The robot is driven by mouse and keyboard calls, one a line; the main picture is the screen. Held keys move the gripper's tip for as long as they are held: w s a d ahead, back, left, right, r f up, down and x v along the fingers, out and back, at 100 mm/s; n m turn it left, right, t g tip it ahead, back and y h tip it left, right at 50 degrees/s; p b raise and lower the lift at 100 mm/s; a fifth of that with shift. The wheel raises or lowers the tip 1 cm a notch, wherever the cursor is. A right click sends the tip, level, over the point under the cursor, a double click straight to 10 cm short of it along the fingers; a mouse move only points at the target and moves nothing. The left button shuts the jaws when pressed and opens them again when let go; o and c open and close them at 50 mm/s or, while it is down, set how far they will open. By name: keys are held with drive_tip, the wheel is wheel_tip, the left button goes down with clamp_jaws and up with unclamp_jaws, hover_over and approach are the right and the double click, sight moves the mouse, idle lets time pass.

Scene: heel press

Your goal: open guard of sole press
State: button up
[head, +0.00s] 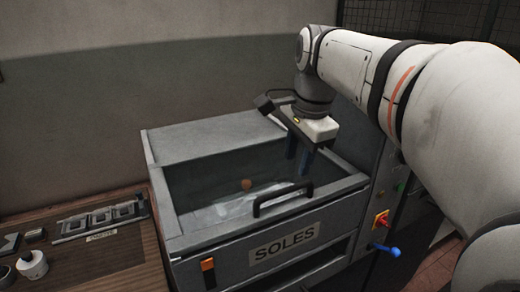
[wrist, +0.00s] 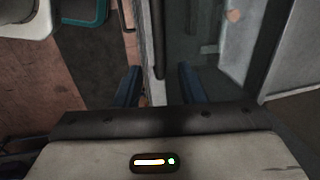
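The sole press is a grey machine with a "SOLES" label (head: 285,244) on its front. Its guard (head: 225,180) is a clear panel in a grey frame and looks closed over the press bed. A black bar handle (head: 283,197) is fixed at the guard's front edge. My gripper (head: 298,162) hangs above the guard, behind and slightly right of the handle, with its blue fingers pointing down. In the wrist view my gripper (wrist: 159,75) has its fingers apart with nothing held between them. A pale frame edge runs below and between them. Contact with the guard cannot be told.
A red and yellow switch (head: 381,219) and a blue ball-ended lever (head: 385,249) stick out on the press's right side. An orange rocker switch (head: 208,265) is at the front left. A wooden bench (head: 110,255) with trays and small containers stands left. A wall is behind.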

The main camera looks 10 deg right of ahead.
sight(292, 187)
drive_tip(key=f, duration=0.2)
drive_tip(key=w+f, duration=0.1)
drive_tip(key=f, duration=0.4)
drive_tip(key=shift+w+a+f, duration=0.15)
drive_tip(key=shift+w+a, duration=0.05)
drive_tip(key=shift+w, duration=0.05)
drive_tip(key=shift+c, duration=0.2)
clamp_jaws()
drive_tip(key=shift+d, duration=0.1)
